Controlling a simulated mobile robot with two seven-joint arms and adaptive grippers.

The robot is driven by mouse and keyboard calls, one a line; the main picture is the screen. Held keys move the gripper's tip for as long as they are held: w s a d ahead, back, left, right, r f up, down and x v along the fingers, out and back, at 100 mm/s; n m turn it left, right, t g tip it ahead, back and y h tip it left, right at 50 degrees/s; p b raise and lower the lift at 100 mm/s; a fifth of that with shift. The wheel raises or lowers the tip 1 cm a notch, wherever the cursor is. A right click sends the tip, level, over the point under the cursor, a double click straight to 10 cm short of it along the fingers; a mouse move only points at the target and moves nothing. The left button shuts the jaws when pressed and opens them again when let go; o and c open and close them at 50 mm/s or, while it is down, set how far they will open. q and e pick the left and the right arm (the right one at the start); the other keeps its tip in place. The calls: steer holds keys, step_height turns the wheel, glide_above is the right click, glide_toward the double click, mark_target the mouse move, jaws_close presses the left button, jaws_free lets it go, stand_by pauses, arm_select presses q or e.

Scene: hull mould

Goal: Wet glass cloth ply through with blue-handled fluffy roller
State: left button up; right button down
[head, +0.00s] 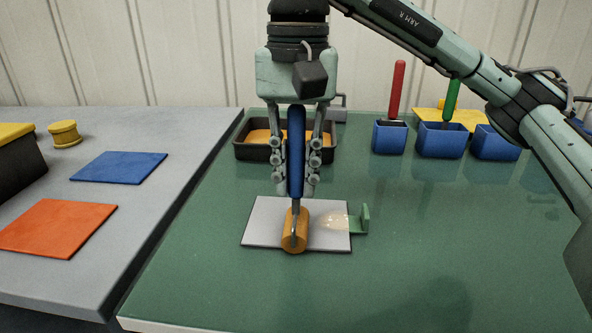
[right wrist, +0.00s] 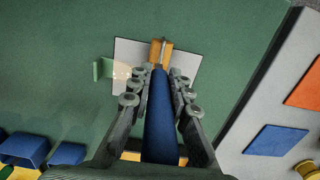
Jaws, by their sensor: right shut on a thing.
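A pale grey-white ply (head: 265,225) lies flat on the green table, with a light wet-looking patch near its right side. My right gripper (head: 296,175) is shut on the blue handle (head: 296,135) of the roller and holds it upright. The orange roller head (head: 294,238) is at the ply's front middle, seemingly touching it. In the right wrist view the blue handle (right wrist: 160,125) runs between the fingers, and the ply (right wrist: 131,52) shows around the roller head. My left gripper is not in view.
A green bracket (head: 361,220) stands at the ply's right edge. A dark tray (head: 245,150) with orange contents sits behind my gripper. Blue holders (head: 390,138) with red- and green-handled tools stand back right. A grey table (head: 185,130) at left bears blue (head: 118,167) and orange (head: 58,228) sheets.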

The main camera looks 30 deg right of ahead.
steer(key=shift+r+p, duration=0.75)
steer(key=w+d, duration=0.1)
steer(key=d, duration=0.8)
steer(key=shift+w+d, duration=0.15)
steer(key=shift+d, duration=0.05)
steer(key=shift+f+b, duration=0.6)
steer(key=shift+f, duration=0.15)
steer(key=shift+a, duration=0.1)
stand_by(0.3)
steer(key=shift+w+a+r+p, duration=0.6)
steer(key=shift+w+a, duration=3.45)
steer(key=shift+a, duration=2.4)
steer(key=s+a, duration=0.3)
steer(key=s, duration=0.3)
steer(key=shift+s+a+r+b, duration=0.15)
steer(key=shift+a+b, duration=0.2)
steer(key=shift+b, duration=0.1)
